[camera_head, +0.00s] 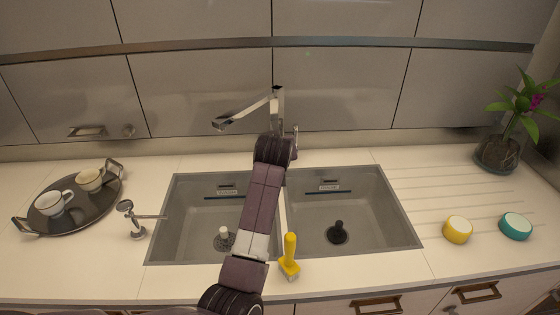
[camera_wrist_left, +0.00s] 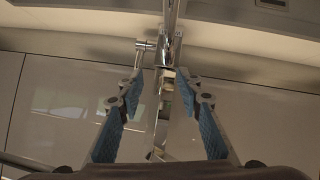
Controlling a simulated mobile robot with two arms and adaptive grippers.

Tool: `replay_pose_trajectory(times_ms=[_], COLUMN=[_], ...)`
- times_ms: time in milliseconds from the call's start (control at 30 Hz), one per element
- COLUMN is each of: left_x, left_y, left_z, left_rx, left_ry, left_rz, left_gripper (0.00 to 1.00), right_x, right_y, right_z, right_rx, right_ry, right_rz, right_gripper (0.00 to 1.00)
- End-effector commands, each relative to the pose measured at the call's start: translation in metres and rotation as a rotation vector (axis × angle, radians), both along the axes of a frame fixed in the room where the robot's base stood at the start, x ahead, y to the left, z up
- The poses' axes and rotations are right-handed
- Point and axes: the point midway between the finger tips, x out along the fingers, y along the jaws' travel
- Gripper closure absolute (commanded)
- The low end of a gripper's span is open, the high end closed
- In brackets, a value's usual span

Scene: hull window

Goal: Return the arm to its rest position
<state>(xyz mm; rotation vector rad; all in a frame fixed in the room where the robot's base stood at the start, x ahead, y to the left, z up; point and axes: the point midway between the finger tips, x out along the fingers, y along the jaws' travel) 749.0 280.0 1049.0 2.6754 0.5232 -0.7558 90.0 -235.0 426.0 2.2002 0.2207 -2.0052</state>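My left arm (camera_head: 258,200) reaches from the bottom edge across the double sink (camera_head: 405,235) toward the chrome faucet (camera_head: 247,108) in the head view. Its gripper is hidden there behind the wrist. In the left wrist view my left gripper (camera_wrist_left: 160,80) is open, its blue-padded fingers spread apart. The faucet (camera_wrist_left: 172,50) shows between and beyond the fingers; I cannot tell how close it is. No object is seen held. My right gripper is in neither view.
A tray (camera_head: 85,218) with two cups stands at left, near a chrome dispenser (camera_head: 137,220). Cabinets (camera_head: 340,85) line the back.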

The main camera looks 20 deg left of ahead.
Motion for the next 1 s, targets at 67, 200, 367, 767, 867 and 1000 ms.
replay_pose_trajectory(times_ms=[67,200,367,767,867,1000], left_x=[0.0,0.0,0.0,0.0,0.0,0.0], left_y=[0.0,0.0,0.0,0.0,0.0,0.0], left_z=[0.008,0.012,0.012,0.031,0.051,0.071], left_rx=[0.0,0.0,0.0,0.0,0.0,0.0], left_ry=[-0.001,0.001,0.001,0.0,0.0,0.001], left_rz=[0.001,0.001,0.0,0.0,0.0,0.0], left_gripper=[0.67,0.67,0.67,0.67,0.67,0.67], right_x=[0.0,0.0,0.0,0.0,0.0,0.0], right_y=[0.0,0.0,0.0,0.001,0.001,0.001], right_z=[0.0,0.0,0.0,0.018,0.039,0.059], right_rx=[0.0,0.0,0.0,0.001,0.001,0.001], right_ry=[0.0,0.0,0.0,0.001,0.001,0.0], right_rz=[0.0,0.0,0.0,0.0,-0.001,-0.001], right_gripper=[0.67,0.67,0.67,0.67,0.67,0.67])
